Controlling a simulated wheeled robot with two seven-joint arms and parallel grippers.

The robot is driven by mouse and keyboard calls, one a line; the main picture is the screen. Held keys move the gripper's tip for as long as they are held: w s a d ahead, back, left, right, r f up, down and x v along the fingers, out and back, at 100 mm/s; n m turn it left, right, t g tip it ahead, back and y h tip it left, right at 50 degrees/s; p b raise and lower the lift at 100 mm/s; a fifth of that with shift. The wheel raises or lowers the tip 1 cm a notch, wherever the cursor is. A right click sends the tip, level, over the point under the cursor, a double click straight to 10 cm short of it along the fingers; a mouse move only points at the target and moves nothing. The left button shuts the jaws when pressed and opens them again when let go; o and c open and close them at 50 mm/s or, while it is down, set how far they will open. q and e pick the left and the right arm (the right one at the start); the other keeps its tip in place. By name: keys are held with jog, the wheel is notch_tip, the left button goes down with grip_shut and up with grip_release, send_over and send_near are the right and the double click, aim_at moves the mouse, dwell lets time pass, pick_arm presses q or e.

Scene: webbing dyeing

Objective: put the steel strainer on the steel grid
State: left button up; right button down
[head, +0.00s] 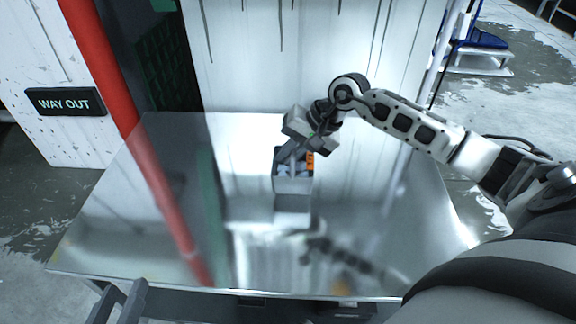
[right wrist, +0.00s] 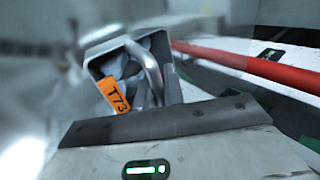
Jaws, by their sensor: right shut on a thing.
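The steel strainer (head: 292,184) looks like a small grey square basket with an arched handle and an orange tag. It is over the middle of the shiny table, and I cannot tell whether it touches the top. In the right wrist view the strainer (right wrist: 98,73) shows its open mouth, grey contents and the tag marked T73. My right gripper (head: 299,152) is at the strainer from above, shut on its handle; the exact contact is hard to see. My left gripper (head: 121,301) is at the lower left edge, fingers apart and empty. I cannot make out a steel grid.
The mirror-like steel table (head: 120,215) is clear around the strainer, with strong reflections. A red post (head: 103,70) stands at the left behind it, near a WAY OUT sign (head: 65,101). A pale panel (head: 290,60) stands behind the table.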

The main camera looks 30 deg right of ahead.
jog(key=shift+a+f+b, duration=0.1)
jog(key=shift+f+b, duration=0.7)
jog(key=shift+f, duration=1.1)
jog(key=c, duration=1.5)
grip_release()
jog(key=shift+r, duration=0.1)
